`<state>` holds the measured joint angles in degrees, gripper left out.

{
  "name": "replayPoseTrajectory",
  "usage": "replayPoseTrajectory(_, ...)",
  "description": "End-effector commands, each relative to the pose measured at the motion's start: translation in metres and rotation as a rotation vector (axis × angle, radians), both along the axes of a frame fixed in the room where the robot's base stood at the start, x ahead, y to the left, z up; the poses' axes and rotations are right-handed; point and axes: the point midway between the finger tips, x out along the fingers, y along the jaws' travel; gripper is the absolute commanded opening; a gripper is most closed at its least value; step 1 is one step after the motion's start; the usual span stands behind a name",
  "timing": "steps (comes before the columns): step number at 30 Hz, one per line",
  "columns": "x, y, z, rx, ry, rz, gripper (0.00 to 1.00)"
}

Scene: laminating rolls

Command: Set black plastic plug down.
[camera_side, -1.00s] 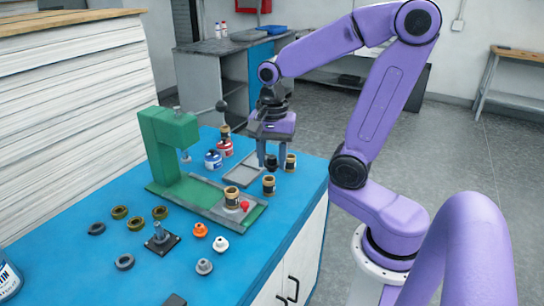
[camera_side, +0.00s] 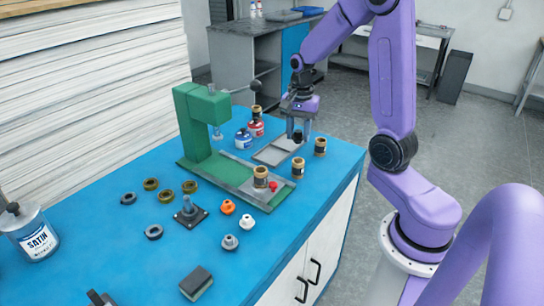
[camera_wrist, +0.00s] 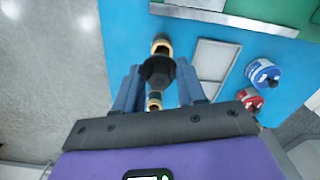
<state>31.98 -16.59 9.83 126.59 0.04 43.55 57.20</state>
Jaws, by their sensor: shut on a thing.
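My gripper (camera_side: 297,134) is shut on the black plastic plug (camera_side: 298,137) and points down beside the right end of the shallow grey tray (camera_side: 268,156). In the wrist view the plug (camera_wrist: 158,72) sits between the two fingertips. It partly covers the view of a brass-and-black roll (camera_wrist: 161,44) on one side; another roll (camera_wrist: 154,101) shows between the fingers on the other side. In the side view the plug seems to be above the table, but its exact height cannot be told.
Rolls stand near my gripper, one to the right (camera_side: 320,147) and one in front (camera_side: 298,168). A green press (camera_side: 200,130) is on the left, with blue (camera_side: 243,140) and red (camera_side: 256,128) cans behind. Loose rings and plugs lie in front. The blue tabletop (camera_side: 320,185) is clear at front right.

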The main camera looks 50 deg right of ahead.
Motion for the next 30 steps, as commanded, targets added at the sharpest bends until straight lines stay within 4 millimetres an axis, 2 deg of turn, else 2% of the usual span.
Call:
replayPoseTrajectory(5,0.014,-0.01,-0.009,0.0,0.0,-0.002,0.11)
replayPoseTrajectory(19,0.087,-0.038,-0.045,0.0,0.001,-0.001,0.11)
replayPoseTrajectory(24,0.105,-0.045,-0.07,0.0,0.002,-0.001,0.11)
replayPoseTrajectory(30,0.122,-0.051,-0.09,0.0,0.001,-0.001,0.11)
